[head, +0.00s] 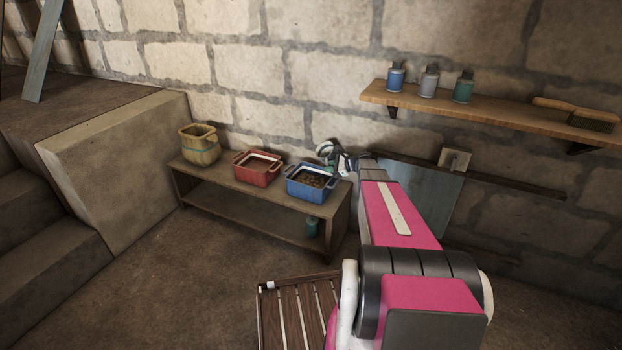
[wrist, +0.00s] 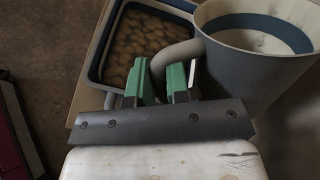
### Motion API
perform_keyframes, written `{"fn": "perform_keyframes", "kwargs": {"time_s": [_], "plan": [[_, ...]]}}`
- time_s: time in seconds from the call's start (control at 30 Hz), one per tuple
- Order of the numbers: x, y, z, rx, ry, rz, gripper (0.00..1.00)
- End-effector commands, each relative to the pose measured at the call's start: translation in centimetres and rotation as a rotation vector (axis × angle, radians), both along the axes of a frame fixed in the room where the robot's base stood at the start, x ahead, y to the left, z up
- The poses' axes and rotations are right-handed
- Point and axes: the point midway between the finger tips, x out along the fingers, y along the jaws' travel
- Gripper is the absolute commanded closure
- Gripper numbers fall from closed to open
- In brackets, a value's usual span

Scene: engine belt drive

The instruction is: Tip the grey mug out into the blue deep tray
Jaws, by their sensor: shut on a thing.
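The grey mug (wrist: 240,75) has a blue band inside its rim and a pale interior. My gripper (wrist: 163,84) is shut on its curved handle, between green fingertips. The blue deep tray (wrist: 103,70) lies beside and beyond the mug in the wrist view, with brown rounded lumps in it. In the head view the tray (head: 306,194) stands at the right end of a low bench, and the mug (head: 325,149) shows small behind it, partly hidden by my gripper (head: 343,163). I cannot tell how far the mug is tilted or whether it holds anything.
On the wooden bench (head: 235,196), a red tray (head: 256,178) and a woven basket (head: 200,150) stand left of the blue tray. A teal container (head: 312,227) is on the lower shelf. A wall shelf (head: 480,112) holds bottles and a brush. A slatted wooden thing (head: 295,310) lies in front.

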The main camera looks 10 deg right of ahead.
Motion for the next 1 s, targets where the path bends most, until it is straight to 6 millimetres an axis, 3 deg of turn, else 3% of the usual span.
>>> {"fn": "perform_keyframes", "kwargs": {"time_s": [0.2, 0.5, 1.0], "plan": [[0.7, -2.1, 2.0, 0.239, 0.073, 0.011, 1.00], [1.0, -3.7, 1.5, 0.496, 0.156, 0.025, 1.00], [1.0, -4.1, 1.5, 0.573, 0.182, 0.028, 1.00]]}}
